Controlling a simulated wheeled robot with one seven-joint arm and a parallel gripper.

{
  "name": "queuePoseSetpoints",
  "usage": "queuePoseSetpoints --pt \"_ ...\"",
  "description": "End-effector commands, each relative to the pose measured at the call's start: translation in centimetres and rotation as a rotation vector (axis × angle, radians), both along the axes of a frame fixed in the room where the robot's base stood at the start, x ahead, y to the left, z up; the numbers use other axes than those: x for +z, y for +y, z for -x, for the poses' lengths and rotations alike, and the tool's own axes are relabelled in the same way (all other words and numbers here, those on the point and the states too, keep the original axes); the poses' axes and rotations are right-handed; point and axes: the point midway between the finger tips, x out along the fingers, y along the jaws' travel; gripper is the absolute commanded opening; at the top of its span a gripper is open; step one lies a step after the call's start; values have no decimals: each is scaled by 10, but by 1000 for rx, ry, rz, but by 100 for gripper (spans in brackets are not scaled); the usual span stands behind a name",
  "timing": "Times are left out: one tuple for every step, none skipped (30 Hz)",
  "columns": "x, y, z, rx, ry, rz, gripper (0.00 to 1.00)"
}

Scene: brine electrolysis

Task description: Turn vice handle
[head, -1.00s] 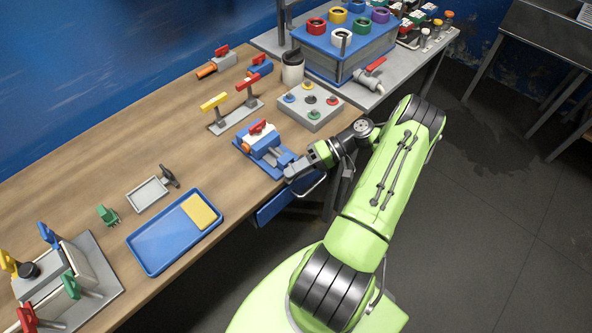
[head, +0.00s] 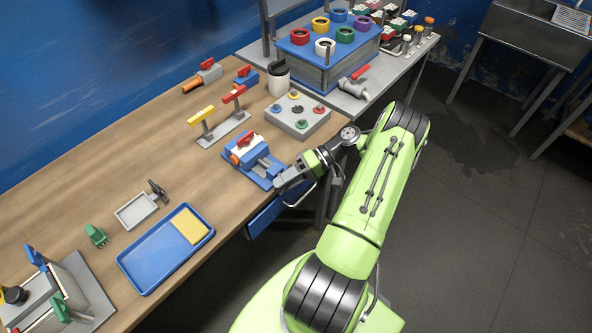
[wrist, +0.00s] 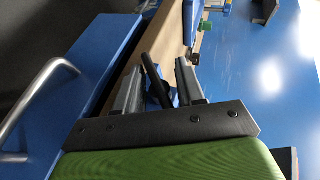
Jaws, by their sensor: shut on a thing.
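The blue vice (head: 240,166) is fixed at the front edge of the wooden workbench, with a white and orange part and a red lever (head: 245,139) in its jaws. My gripper (head: 283,181) is at the vice's front end, over the bench edge. In the head view it hides the vice handle. In the wrist view the handle shows as a dark, tilted bar (wrist: 154,74) between the two grey fingers of my gripper (wrist: 160,82). The fingers are shut on it.
A blue drawer (head: 264,214) with a metal pull (wrist: 40,85) is just below my gripper. A grey button box (head: 297,117) is behind the vice to the right. A blue tray (head: 150,270) and a small grey tray lie to the left. Bare bench lies left of the vice.

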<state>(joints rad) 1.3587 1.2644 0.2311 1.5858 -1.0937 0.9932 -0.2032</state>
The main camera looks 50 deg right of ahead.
Motion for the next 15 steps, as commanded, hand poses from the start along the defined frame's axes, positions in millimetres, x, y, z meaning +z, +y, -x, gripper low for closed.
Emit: queuePoseSetpoints --pt "3 -6 3 -9 4 6 21" --pt "5 -8 4 -7 4 6 21" --pt "8 -10 5 -8 3 5 21" --pt "9 -12 6 -9 2 6 21" --pt "11 -14 7 -9 2 6 21" --pt "13 -16 8 -7 2 7 21" --pt "15 -18 9 -7 2 7 21" --pt "16 -20 10 -8 3 6 21" --pt "18 -22 11 -8 1 6 21" --pt "20 -24 12 -7 1 6 21" --pt "22 -25 13 -6 0 6 21" --pt "24 -28 14 -7 0 6 21" --pt "26 -29 14 -7 0 6 21" --pt "27 -31 15 -6 0 6 21" --pt "29 -33 17 -7 -2 6 21"
